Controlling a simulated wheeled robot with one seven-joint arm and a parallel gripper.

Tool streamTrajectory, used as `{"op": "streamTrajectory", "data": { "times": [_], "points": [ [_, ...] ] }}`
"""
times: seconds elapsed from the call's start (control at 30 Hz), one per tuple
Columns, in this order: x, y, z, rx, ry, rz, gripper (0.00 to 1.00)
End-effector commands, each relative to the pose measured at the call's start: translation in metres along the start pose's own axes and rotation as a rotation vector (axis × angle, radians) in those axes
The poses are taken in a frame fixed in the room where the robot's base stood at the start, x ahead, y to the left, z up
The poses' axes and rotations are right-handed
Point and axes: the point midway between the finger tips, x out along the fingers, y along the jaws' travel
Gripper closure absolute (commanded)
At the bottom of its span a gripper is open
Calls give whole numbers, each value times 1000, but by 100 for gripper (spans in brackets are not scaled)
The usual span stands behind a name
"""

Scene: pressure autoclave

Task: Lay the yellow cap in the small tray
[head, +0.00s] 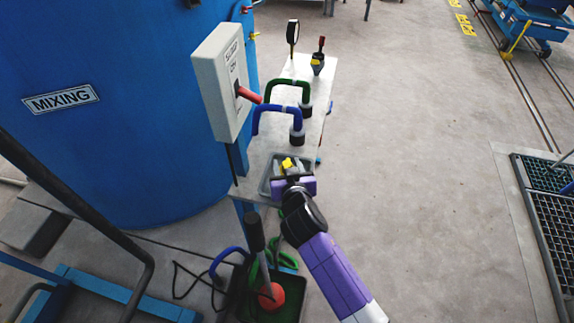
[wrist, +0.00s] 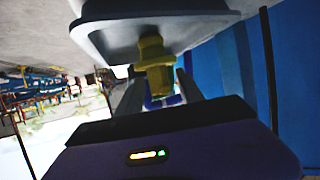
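The yellow cap (head: 287,163) is between the two grey fingers of my gripper (head: 289,169) in the head view. It shows larger in the wrist view (wrist: 153,66), with the fingers (wrist: 159,82) close against both sides, so my gripper looks shut on it. The small grey tray (head: 266,188) lies on the near end of the bench, under my gripper. In the wrist view the tray (wrist: 98,38) fills the top, with the cap directly against it in the picture. Whether the cap touches the tray floor cannot be told.
A blue hose handle (head: 276,109) and a green one (head: 288,81) stand farther along the narrow bench (head: 313,124). A grey switch box (head: 221,80) and the blue mixing tank (head: 120,130) are to the left. Below is a dark bin (head: 285,308) with a red item.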

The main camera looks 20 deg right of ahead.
Motion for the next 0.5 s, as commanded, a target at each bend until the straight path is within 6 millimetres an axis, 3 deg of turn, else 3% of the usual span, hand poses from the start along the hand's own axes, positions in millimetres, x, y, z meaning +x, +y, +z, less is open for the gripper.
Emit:
{"op": "streamTrajectory", "data": {
  "times": [0.27, 0.5],
  "points": [
    [-2, 0, -5, 0, 0, 0, 56],
    [-38, 0, -1, -2, 1, -2, 56]
  ]
}}
